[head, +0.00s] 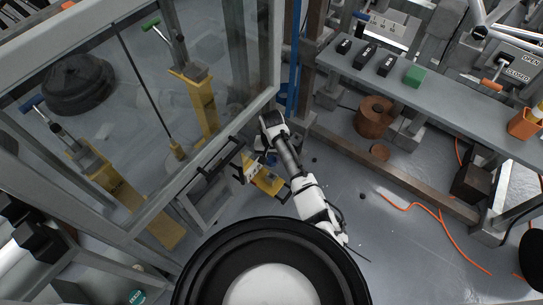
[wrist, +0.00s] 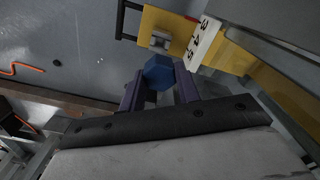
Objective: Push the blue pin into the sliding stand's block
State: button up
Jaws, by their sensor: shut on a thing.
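The blue pin shows as a faceted blue head (wrist: 157,72) between the two dark fingers of my gripper (wrist: 159,82) in the wrist view. My gripper is shut on it. The rest of the pin is hidden. The sliding stand is yellow (wrist: 194,38), with a small grey metal block (wrist: 160,41) just beyond the pin head and a white number scale (wrist: 203,42) beside it. I cannot tell whether the pin touches the block. In the head view, the yellow stand (head: 268,182) lies beside my gripper (head: 262,157), which partly covers the area.
A glass-sided frame (head: 190,185) with a black handle stands left of my gripper. It encloses yellow stands with green (head: 151,24) and blue (head: 32,103) handles. A grey shelf (head: 430,92) runs along the right. Orange cable (head: 440,225) lies on the otherwise fairly open floor.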

jog(key=shift+r+p, duration=0.15)
jog(key=shift+p, duration=0.35)
jog(key=shift+f+b, duration=1.7)
jog(key=shift+f, duration=1.3)
jog(key=shift+f, duration=2.25)
jog(key=shift+f, duration=0.1)
jog(key=o, duration=0.9)
notch_tip(320, 180, up, 14)
jog(key=p, duration=1.3)
jog(key=shift+f+p, duration=0.1)
jog(key=shift+p, duration=0.3)
